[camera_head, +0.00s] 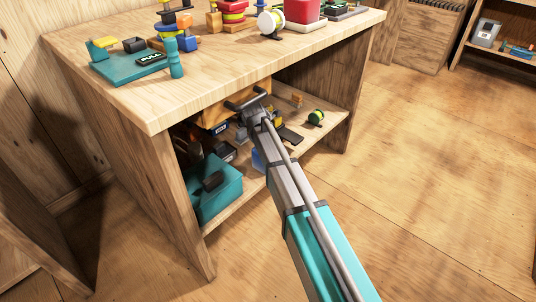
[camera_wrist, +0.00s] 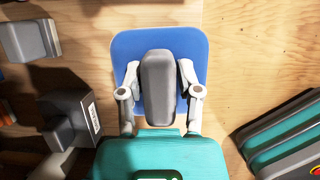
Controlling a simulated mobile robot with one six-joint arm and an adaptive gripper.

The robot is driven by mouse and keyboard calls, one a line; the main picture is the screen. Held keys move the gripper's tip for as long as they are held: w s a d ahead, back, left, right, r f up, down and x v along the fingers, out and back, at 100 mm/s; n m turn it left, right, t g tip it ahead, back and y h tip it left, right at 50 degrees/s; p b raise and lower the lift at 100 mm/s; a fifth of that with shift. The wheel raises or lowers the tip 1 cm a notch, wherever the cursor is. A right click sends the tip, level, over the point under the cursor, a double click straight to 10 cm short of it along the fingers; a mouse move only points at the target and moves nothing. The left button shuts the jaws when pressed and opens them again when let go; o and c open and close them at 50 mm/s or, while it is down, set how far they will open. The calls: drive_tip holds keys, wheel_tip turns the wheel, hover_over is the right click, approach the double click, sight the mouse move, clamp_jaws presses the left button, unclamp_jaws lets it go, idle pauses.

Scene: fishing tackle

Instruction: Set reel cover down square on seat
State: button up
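The reel cover looks to be the blue rounded plate (camera_wrist: 124,50) with a raised grey grip (camera_wrist: 158,90) along its middle. My gripper (camera_wrist: 158,68) has one finger on each side of the grey grip in the wrist view and appears shut on it. In the head view my gripper is mostly hidden behind my arm, inside the table's lower bay. A patch of blue (camera_head: 258,158) shows beside the arm there. I cannot make out the seat; the plate may hide it. I cannot tell whether the plate touches what lies under it.
A black box with a white label (camera_wrist: 68,125) stands close on the left, and a grey block (camera_wrist: 28,40) farther up. A teal and grey layered item (camera_wrist: 285,130) lies at right. A teal box (camera_head: 222,198) sits at the shelf's left front. The tabletop (camera_head: 190,100) overhangs my arm.

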clamp_jaws()
drive_tip(key=shift+r, duration=0.15)
wheel_tip(320, 180, up, 4)
drive_tip(key=p, duration=0.4)
drive_tip(key=s+d, duration=0.2)
drive_tip(key=s, duration=1.6)
drive_tip(key=shift+f, duration=0.4)
